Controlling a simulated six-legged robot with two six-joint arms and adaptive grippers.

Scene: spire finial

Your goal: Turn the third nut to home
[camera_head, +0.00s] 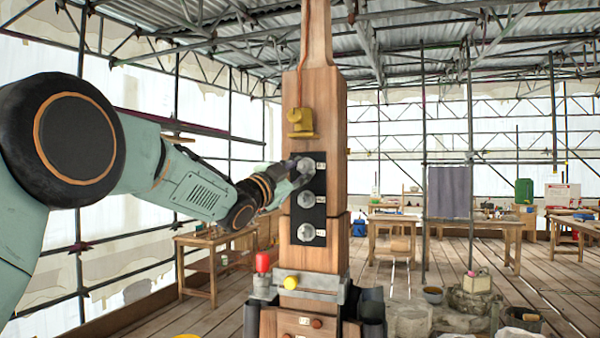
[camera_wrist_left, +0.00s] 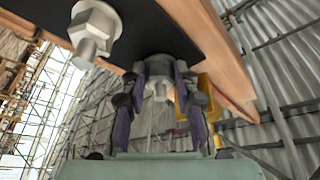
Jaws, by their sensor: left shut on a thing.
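A black plate (camera_head: 320,183) on the wooden post carries three grey hex nuts in a column: a top nut (camera_head: 306,166), a middle nut (camera_head: 307,199) and a bottom nut (camera_head: 306,232). My left gripper (camera_head: 296,172) reaches in from the left at the top nut and partly covers it. In the left wrist view, my left gripper (camera_wrist_left: 158,90) has its fingers shut around the top nut (camera_wrist_left: 157,68), with a bolt end showing between them. Another nut with its bolt (camera_wrist_left: 93,32) is beside it, free of the fingers. My right gripper is in neither view.
A yellow bracket (camera_head: 301,124) sits on the wooden post (camera_head: 334,110) just above the plate. A grey clamp collar (camera_head: 320,289) with red and yellow knobs circles the post lower down. Workbenches (camera_head: 450,224) and scaffolding stand behind, apart from the post.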

